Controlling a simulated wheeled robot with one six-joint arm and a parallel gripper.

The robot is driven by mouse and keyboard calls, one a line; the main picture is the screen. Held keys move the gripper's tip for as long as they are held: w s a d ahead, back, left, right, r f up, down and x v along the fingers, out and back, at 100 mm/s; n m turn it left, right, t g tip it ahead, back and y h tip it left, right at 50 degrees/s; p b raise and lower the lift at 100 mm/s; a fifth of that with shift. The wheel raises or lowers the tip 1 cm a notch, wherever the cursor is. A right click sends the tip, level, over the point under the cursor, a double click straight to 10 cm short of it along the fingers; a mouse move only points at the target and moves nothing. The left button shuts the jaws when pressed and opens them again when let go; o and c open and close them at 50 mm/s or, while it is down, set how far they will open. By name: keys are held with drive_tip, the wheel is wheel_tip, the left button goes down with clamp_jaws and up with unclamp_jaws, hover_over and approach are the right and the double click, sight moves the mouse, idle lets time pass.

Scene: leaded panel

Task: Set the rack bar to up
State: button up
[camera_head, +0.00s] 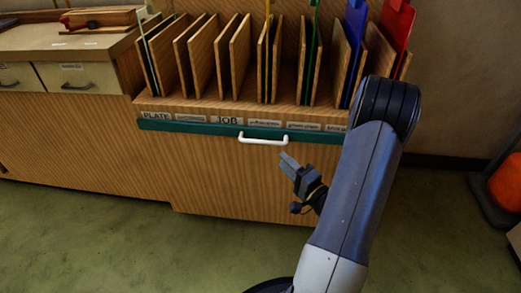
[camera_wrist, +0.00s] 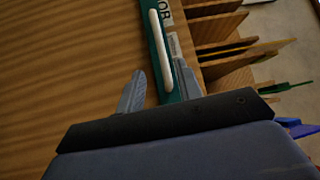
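The rack bar (camera_head: 205,128) is a dark green strip along the front edge of the wooden rack, just below the labels. It carries a white handle (camera_head: 263,138). My gripper (camera_head: 287,160) is just below and right of the handle in the head view, apart from it there. In the wrist view the white handle (camera_wrist: 159,45) runs lengthwise ahead of my gripper (camera_wrist: 158,82), on a green strip. The fingers are spread with a gap between them. The handle's near end lies close to the right finger; contact cannot be told.
The wooden rack (camera_head: 215,107) holds several upright dividers and coloured panels, including a blue one (camera_head: 353,40) and a red one (camera_head: 396,30). A drawer cabinet (camera_head: 60,75) stands at left. An orange object (camera_head: 506,185) is at far right. The green floor in front is clear.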

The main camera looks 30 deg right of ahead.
sight(264, 142)
drive_tip(key=x, duration=1)
drive_tip(key=shift+w+a+b, duration=0.1)
drive_tip(key=shift+w+b, duration=0.2)
drive_tip(key=shift+b, duration=0.1)
clamp_jaws()
